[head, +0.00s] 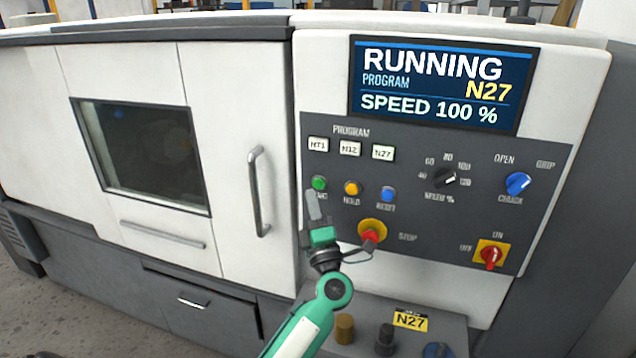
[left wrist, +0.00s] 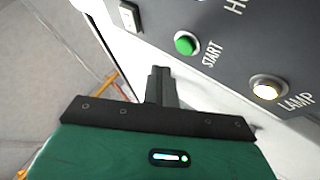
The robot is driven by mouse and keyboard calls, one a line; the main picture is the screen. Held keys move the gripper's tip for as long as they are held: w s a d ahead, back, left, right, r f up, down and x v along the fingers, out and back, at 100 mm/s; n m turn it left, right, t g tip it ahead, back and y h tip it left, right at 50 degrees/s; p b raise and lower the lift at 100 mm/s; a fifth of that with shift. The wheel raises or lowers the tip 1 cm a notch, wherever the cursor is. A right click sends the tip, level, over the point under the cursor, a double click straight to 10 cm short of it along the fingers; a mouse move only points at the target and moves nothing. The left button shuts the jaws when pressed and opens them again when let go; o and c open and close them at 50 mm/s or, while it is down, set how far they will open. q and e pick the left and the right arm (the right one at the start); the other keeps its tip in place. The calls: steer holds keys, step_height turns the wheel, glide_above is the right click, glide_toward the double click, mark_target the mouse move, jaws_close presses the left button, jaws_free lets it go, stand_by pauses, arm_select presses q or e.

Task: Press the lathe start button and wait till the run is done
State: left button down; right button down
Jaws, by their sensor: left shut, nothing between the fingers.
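The lathe's green start button (head: 319,183) sits at the left of the dark control panel. It also shows in the left wrist view (left wrist: 186,43), with START printed beside it. The lathe screen (head: 436,85) reads RUNNING, PROGRAM N27, SPEED 100 %. My left gripper (head: 312,196) is shut and empty, just below the start button in the head view. In the left wrist view its fingertips (left wrist: 159,72) point toward the panel and appear apart from the button. My right gripper is out of view.
Close by are the yellow hold button (head: 352,188), the blue reset button (head: 388,195) and the red stop knob (head: 372,230). A lit lamp button (left wrist: 268,88) shows in the left wrist view. The lathe door with its handle (head: 259,190) is shut. A ledge below carries an N27 tag (head: 410,320).

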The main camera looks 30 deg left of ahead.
arm_select(q)
steer(key=s, duration=0.2)
steer(key=shift+s+d+p, duration=0.3)
steer(key=shift+s+d, duration=0.05)
steer(key=shift+s, duration=0.05)
stand_by(0.6)
